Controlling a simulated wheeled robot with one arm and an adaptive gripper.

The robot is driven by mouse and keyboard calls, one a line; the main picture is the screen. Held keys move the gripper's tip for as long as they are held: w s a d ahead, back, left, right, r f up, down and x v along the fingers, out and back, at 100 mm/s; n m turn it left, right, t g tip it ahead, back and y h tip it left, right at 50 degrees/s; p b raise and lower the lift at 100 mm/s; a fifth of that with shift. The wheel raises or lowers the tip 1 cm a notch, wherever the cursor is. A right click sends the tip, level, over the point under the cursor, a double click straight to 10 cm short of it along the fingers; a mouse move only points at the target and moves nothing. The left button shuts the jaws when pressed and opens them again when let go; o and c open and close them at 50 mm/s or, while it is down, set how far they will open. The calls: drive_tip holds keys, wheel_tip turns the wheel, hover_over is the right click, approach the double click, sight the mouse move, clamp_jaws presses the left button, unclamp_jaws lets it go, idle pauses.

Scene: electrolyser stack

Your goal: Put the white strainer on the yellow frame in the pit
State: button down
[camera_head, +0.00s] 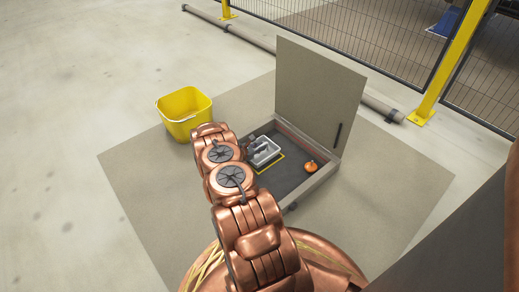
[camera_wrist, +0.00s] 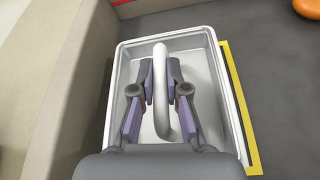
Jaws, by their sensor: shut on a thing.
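The white strainer (camera_wrist: 217,110) is a shallow rectangular tray with a raised white handle (camera_wrist: 160,70). It also shows inside the open pit in the head view (camera_head: 268,155). My gripper (camera_wrist: 161,82) is shut on the handle, one finger on each side. In the head view my arm hides part of the gripper. The yellow frame (camera_wrist: 238,110) shows as a strip along the strainer's right side, and at its lower right in the head view (camera_head: 272,165). The strainer hides the rest of the frame. I cannot tell whether the strainer touches it.
The pit's hinged lid (camera_head: 318,95) stands open behind it. An orange object (camera_head: 311,167) lies on the pit floor to the right. The pit's wall (camera_wrist: 60,80) is close on the strainer's left. A yellow bucket (camera_head: 184,112) stands outside, left of the pit.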

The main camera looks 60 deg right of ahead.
drive_tip(key=c, duration=1.2)
unclamp_jaws()
drive_tip(key=shift+r, duration=0.1)
drive_tip(key=p+v, duration=0.6)
drive_tip(key=v, duration=0.6)
drive_tip(key=shift+r, duration=0.2)
